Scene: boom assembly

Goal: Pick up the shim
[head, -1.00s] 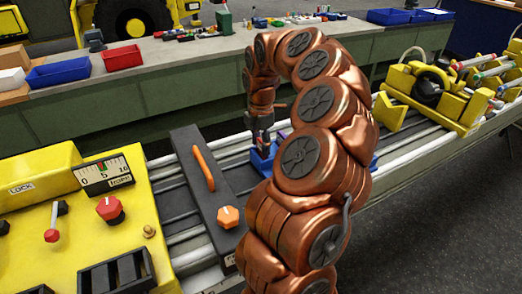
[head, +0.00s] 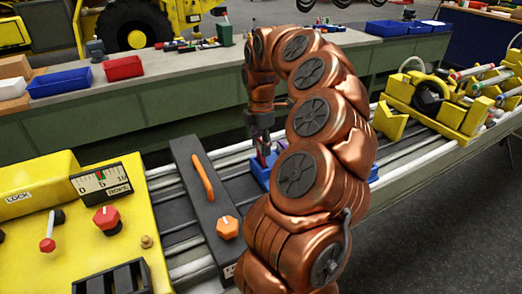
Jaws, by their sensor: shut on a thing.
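My gripper (head: 262,142) points down over a blue bin (head: 257,174) on the roller conveyor, left of my arm's large links. It is shut on a small dark red piece (head: 262,160), which looks like the shim. The piece hangs below the fingers, at or just above the bin. I cannot tell whether it still touches the bin or other pieces. The fingertips are small and dark here. My copper arm hides the right part of the bin and whatever lies behind it.
A dark box with an orange handle (head: 202,176) stands close left of the bin. A yellow control panel (head: 70,215) fills the lower left. A yellow fixture (head: 430,108) sits on the conveyor at right. A bench with blue and red bins (head: 124,68) runs behind.

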